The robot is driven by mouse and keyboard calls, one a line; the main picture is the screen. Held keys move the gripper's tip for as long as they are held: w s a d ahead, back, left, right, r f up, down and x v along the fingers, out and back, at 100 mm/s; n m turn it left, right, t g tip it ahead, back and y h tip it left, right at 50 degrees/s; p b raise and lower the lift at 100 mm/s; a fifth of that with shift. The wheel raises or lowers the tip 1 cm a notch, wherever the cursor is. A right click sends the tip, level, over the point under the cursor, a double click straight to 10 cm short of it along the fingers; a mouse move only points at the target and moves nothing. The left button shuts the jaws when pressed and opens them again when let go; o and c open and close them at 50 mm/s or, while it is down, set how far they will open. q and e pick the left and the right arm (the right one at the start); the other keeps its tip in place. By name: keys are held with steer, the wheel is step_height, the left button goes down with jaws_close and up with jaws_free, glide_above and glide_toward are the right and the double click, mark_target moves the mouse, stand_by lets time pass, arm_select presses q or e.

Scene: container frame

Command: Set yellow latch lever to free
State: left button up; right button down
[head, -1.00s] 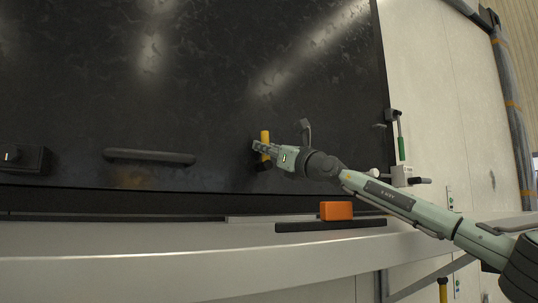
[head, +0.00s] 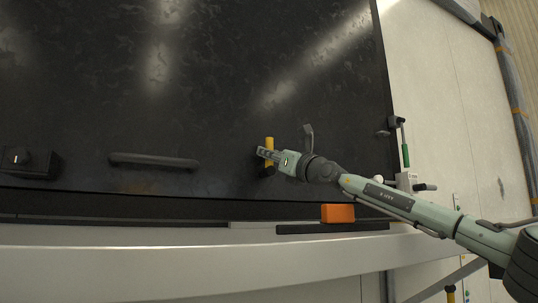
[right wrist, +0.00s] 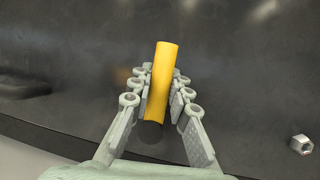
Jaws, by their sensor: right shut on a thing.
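The yellow latch lever (head: 269,143) stands nearly upright against the dark panel, near the panel's lower right part. My right gripper (head: 264,154) reaches it from the right and is shut on it. In the right wrist view the yellow lever (right wrist: 162,80) sits between the two fingers (right wrist: 160,95), with its upper end sticking out past them. A dark round base (head: 265,171) shows just below the lever in the head view. My left gripper is not in view.
A dark bar handle (head: 153,161) is on the panel to the left, and a black box with a knob (head: 28,161) is farther left. An orange block (head: 338,213) sits on the ledge below. A green-handled lever (head: 405,153) is at the right.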

steer(key=c, duration=1.4)
jaws_free()
steer(key=shift+s, duration=0.1)
steer(key=shift+s+d, duration=0.2)
steer(key=shift+s, duration=0.25)
steer(key=shift+v, duration=3.3)
steer(key=shift+w+d+f, duration=0.15)
